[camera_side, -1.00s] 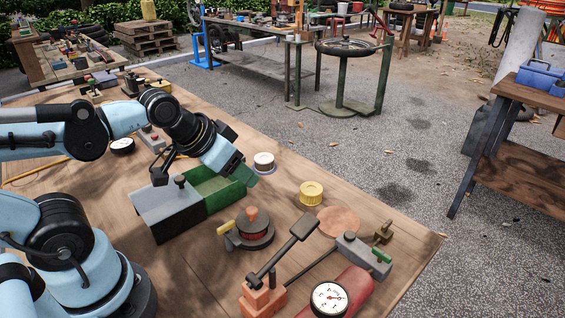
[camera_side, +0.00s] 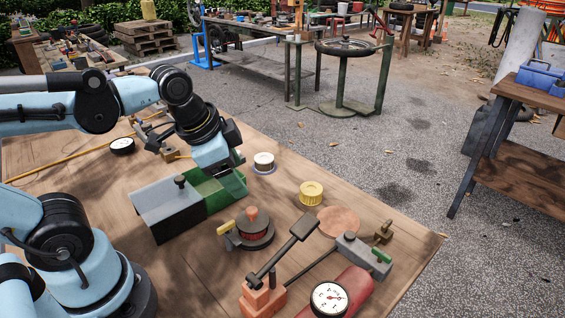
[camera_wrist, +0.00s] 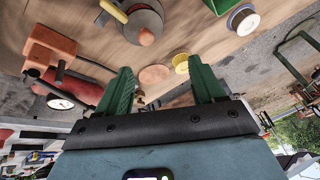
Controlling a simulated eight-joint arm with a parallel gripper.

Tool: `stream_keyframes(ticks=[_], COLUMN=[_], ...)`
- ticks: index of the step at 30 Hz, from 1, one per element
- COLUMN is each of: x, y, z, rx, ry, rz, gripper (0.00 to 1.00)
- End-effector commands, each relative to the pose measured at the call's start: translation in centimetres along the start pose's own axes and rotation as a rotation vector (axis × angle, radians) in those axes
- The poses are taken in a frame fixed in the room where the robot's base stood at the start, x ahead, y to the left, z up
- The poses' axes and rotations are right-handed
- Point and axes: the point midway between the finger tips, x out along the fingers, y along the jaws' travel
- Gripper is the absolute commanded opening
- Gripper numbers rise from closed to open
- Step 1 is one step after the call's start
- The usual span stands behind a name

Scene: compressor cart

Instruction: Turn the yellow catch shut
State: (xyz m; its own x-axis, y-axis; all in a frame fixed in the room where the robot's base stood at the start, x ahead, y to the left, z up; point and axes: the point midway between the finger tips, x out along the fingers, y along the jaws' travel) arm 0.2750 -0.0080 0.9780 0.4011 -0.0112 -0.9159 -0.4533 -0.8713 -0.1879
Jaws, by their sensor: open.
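The yellow catch (camera_side: 226,228) is a short bar at the left side of a round dark grey base (camera_side: 256,237) with a red-orange knob (camera_side: 252,215) on top.
A grey and green box (camera_side: 165,210) stands left of the catch. A lever on an orange block (camera_side: 263,298), a gauge (camera_side: 329,298) and a red cylinder (camera_side: 352,288) stand in front right. A yellow cap (camera_side: 312,193), copper disc (camera_side: 339,221) and white knob (camera_side: 264,161) lie behind.

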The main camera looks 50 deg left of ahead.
Motion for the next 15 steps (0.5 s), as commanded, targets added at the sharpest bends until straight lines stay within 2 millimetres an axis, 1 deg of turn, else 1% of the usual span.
stream_keyframes(ticks=[1,3,6,9,12,15], x=[-0.5,-1.1,-2.2,-3.1,-4.0,-4.5], y=[0.2,0.6,1.1,1.6,1.9,2.0], z=[0.0,0.2,0.5,0.7,0.9,1.0], rx=[0.115,0.29,0.529,0.733,0.884,0.978], ry=[-0.039,-0.092,-0.155,-0.196,-0.219,-0.229], rz=[0.027,0.074,0.153,0.234,0.301,0.345], gripper=[0.68,0.68,0.68,0.68,0.68,0.68])
